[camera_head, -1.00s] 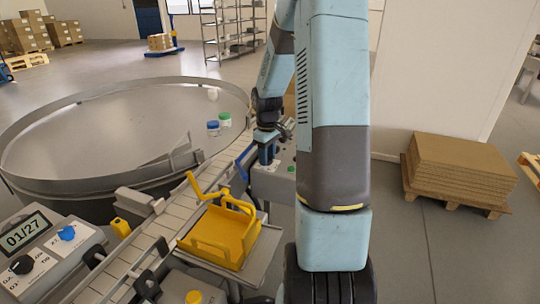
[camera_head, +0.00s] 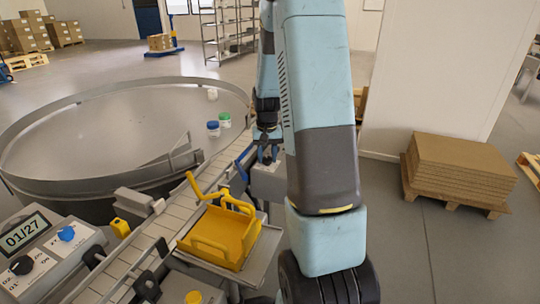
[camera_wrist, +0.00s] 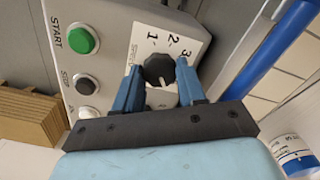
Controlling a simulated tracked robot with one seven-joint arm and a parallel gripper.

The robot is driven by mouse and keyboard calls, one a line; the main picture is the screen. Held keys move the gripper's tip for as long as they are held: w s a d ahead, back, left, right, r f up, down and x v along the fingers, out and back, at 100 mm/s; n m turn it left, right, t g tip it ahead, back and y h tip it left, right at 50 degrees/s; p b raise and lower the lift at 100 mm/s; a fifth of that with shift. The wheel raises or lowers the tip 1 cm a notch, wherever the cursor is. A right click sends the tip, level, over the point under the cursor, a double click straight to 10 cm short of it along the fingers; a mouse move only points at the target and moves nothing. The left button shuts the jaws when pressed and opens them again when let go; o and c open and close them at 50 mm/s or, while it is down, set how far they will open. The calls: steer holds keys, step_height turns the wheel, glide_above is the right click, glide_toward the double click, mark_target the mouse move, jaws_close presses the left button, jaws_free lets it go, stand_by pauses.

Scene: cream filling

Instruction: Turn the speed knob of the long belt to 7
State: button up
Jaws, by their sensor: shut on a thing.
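The black speed knob (camera_wrist: 158,70) sits on a grey control box (camera_wrist: 185,20) with the numbers 1, 2 and 3 along its upper side. My gripper (camera_wrist: 158,67) is shut on the knob, one blue finger on each side. A pale mark shows on the knob's lower half, turned away from those numbers; the other numbers are hidden or too small to read. In the head view my gripper (camera_head: 268,152) is at the control box (camera_head: 267,183) beside the belt (camera_head: 219,167), and the arm hides much of the box.
A green START button (camera_wrist: 84,39), a dark STOP button (camera_wrist: 86,84) and a white button (camera_wrist: 88,112) lie left of the knob. A blue rail (camera_wrist: 275,45) runs at right. The yellow tray (camera_head: 222,235) and round table (camera_head: 95,140) stand near the belt in the head view.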

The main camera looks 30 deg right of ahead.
mark_target(266, 158)
steer(key=m, duration=0.6)
steer(key=shift+w, duration=0.15)
steer(key=m, duration=0.6)
steer(key=shift+a+m, duration=0.1)
steer(key=shift+m, duration=0.3)
steer(key=o, duration=0.7)
steer(key=shift+a, duration=0.1)
steer(key=o, duration=0.4)
steer(key=shift+c, duration=0.2)
step_height(266, 158, up, 14)
steer(key=shift+f, duration=0.15)
